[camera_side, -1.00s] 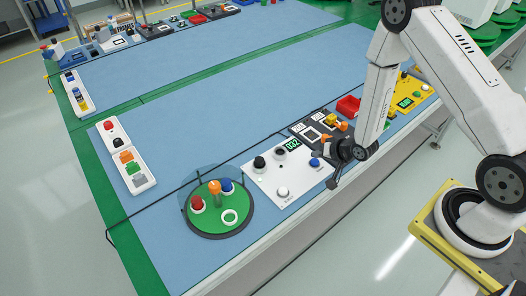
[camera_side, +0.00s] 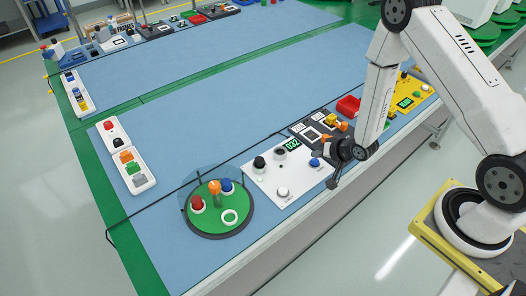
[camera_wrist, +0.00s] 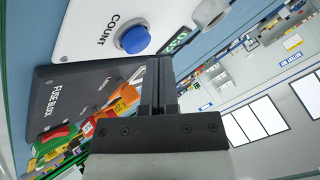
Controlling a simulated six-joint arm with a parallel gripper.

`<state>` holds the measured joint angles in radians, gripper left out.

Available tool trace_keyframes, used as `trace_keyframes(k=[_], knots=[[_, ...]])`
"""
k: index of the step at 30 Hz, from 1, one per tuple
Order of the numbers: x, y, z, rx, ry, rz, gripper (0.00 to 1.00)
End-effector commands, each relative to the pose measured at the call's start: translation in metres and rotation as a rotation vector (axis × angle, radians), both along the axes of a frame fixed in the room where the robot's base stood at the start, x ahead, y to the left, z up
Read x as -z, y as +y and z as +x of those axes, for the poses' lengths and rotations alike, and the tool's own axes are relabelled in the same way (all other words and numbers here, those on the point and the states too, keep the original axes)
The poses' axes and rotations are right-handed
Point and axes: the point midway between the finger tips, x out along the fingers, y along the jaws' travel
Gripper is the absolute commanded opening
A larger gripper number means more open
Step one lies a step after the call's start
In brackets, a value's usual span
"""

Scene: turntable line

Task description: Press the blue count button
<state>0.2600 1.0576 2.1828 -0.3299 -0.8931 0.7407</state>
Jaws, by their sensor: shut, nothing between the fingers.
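The blue count button (camera_side: 314,162) is a round blue cap at the right end of a white panel (camera_side: 262,178). In the side view my dark gripper (camera_side: 332,183) hangs just right of the button, by the panel's right end.
A small display (camera_side: 292,145) on the panel reads 032. Black knobs and a white button share the panel. A dark fuse block (camera_side: 308,127) with orange and yellow parts lies close behind my gripper. A green turntable (camera_side: 216,226) stands to the left. The blue mat's middle is clear.

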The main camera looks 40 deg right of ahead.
Motion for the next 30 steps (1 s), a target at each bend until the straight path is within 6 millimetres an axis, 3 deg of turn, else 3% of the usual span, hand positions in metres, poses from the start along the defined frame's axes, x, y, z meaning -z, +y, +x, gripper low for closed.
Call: trace_keyframes(k=[30], knots=[[0.0084, -0.0002, 0.0000, 0.000, 0.000, 0.000, 0.00]])
